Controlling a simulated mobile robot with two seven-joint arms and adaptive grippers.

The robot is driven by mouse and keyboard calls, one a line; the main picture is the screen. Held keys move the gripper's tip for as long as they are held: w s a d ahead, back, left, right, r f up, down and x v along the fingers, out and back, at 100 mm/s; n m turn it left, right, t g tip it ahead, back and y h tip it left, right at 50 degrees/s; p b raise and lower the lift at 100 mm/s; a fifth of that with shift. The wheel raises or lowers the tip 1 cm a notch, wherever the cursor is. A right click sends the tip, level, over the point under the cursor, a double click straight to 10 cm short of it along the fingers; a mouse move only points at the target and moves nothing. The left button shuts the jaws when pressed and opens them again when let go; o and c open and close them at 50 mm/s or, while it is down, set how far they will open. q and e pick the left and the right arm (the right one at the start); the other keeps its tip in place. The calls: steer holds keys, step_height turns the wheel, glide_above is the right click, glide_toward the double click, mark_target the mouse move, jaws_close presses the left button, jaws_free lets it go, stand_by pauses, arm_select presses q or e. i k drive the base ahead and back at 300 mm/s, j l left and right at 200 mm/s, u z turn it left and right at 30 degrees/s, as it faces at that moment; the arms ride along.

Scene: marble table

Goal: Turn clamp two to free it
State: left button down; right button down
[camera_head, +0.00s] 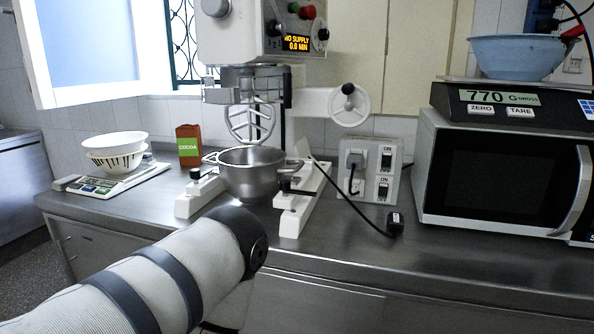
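A steel mixing bowl (250,178) sits between the two white base legs of a stand mixer (256,35). A small dark clamp (195,173) is on the left leg beside the bowl. Another dark clamp (287,186) is on the right leg, close to the bowl's right handle. No label shows which is clamp two, and their turned positions are too small to tell. My pale arm comes in from the lower left and bends in front of the counter, below the bowl. Neither gripper shows.
A steel counter (440,262) holds everything. Right of the mixer are a socket box (368,170) with a black cable and plug (395,224), then a microwave (500,180). A cocoa box (189,145) and scale (110,180) stand left.

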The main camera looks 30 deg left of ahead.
mark_target(194, 173)
steer(key=u, duration=1.5)
